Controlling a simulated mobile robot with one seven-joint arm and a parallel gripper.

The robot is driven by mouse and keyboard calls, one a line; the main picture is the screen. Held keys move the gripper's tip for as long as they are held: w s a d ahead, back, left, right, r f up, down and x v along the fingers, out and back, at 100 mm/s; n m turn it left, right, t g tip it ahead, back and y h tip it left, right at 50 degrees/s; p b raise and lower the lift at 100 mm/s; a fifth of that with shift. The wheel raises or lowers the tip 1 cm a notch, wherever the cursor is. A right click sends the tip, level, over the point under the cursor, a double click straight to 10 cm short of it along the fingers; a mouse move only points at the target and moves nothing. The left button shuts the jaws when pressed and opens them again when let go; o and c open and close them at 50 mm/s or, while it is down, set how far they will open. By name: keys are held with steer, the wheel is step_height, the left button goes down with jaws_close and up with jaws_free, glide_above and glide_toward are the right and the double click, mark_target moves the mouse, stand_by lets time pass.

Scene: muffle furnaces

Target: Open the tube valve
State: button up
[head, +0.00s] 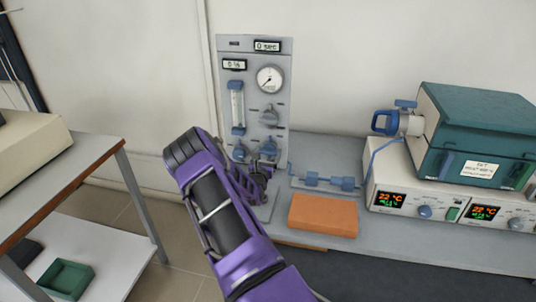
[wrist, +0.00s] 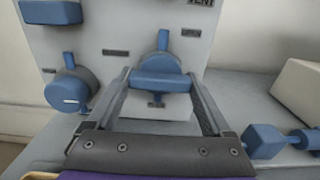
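A grey control panel (head: 282,95) stands upright at the back and carries several blue-handled valves. In the wrist view, a blue valve with a wide crossbar handle (wrist: 162,82) sits between the two fingers of my gripper (wrist: 160,88). The fingers are spread, one on each side of the handle; I cannot tell whether they touch it. In the head view my gripper (head: 262,170) is at the panel's lower right and partly hides the valve there (head: 268,148). Another blue knob (wrist: 70,90) is to the left. I cannot read a label naming the tube valve.
A thin line with blue fittings (head: 330,182) lies on the bench right of my gripper, close by. An orange block (head: 323,214) lies in front of it. A teal-topped furnace (head: 475,140) stands at the right. A table (head: 98,150) is at the left.

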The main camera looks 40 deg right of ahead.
steer(key=c, duration=0.5)
steer(key=m, duration=0.4)
steer(key=shift+b, duration=0.4)
steer(key=m+b, duration=0.1)
steer(key=m, duration=0.2)
steer(key=shift+a+f+m, duration=0.1)
steer(key=shift+m, duration=0.2)
steer(key=m+b, duration=0.4)
steer(key=m, duration=0.1)
steer(key=shift+w, duration=0.1)
steer(key=m+b, duration=0.4)
steer(key=m, duration=0.1)
steer(key=shift+a+r, duration=0.1)
steer(key=shift+r, duration=0.1)
